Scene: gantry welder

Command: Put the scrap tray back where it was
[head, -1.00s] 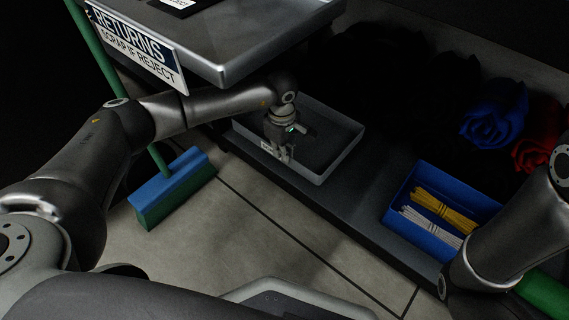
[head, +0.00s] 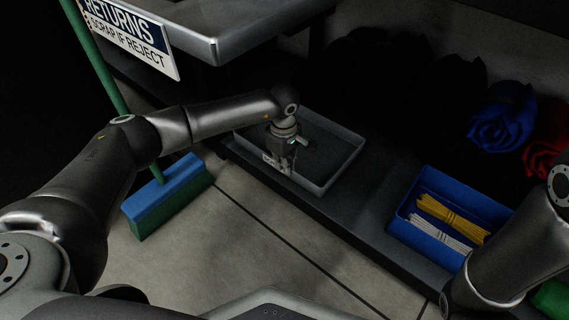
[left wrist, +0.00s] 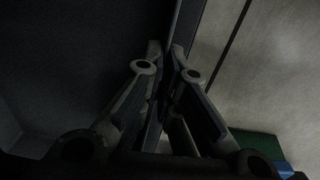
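The scrap tray (head: 343,170) is a shallow grey open tray on the dark low shelf under the returns table. It looks empty in the head view. My left gripper (head: 284,168) points down at the tray's near wall. In the left wrist view the fingers (left wrist: 166,48) are drawn together on the tray's wall, with the dark tray inside (left wrist: 80,60) to the left and the floor to the right. The fingertips are dim there. My right arm comes in at the right edge, and its gripper is not in view.
A blue bin (head: 404,212) with yellow and white rods stands on the shelf (head: 372,215) right of the tray. Blue (head: 503,115) and red (head: 545,150) bundles lie behind. A broom (head: 165,195) stands left, near the returns table (head: 250,22). The floor in front is clear.

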